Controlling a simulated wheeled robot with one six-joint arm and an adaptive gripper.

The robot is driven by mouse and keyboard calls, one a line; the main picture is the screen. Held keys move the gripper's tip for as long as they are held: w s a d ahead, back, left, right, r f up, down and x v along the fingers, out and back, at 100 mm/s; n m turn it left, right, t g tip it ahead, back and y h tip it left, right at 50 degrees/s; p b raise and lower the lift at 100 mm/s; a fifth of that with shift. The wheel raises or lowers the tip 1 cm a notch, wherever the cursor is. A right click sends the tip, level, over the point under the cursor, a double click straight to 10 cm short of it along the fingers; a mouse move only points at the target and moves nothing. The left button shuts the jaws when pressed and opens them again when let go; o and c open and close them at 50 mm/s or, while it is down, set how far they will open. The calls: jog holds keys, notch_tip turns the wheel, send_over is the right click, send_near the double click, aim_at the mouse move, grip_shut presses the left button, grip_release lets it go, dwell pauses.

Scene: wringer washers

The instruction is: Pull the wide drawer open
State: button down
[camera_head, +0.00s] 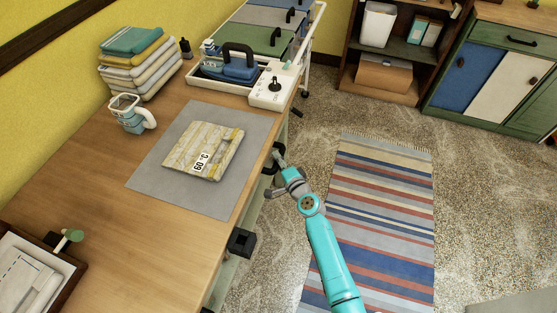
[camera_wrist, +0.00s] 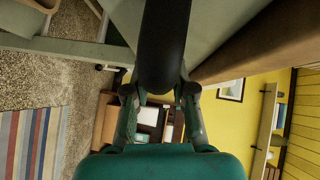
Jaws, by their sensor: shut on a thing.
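My gripper (camera_head: 279,168) is at the right edge of the wooden table, just below the tabletop. In the wrist view my gripper (camera_wrist: 160,92) has its two fingers closed on either side of a thick black handle (camera_wrist: 163,45). The handle stands on a pale grey-green drawer front (camera_wrist: 225,22), which shows only in part. From the head camera the drawer is mostly hidden under the tabletop and behind my gripper. I cannot tell how far it stands open.
The wooden table (camera_head: 92,190) carries a grey mat (camera_head: 150,180) with a folded cloth (camera_head: 203,150), a mug (camera_head: 128,113) and stacked towels (camera_head: 140,65). Another black handle (camera_head: 240,242) juts out nearer along the table's side. A striped rug (camera_head: 385,210) lies on clear floor to the right.

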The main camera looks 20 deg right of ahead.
jog(key=s+d, duration=0.9)
jog(key=d, duration=0.4)
jog(key=s+d, duration=1)
jog(key=d, duration=0.3)
jog(key=shift+d+f, duration=0.1)
jog(key=shift+d, duration=0.05)
jog(key=c, duration=0.9)
grip_release()
jog(key=shift+s+d, duration=0.1)
jog(key=shift+c, duration=0.2)
jog(key=s+d+r, duration=0.1)
jog(key=s, duration=0.6)
jog(key=shift+s, duration=0.15)
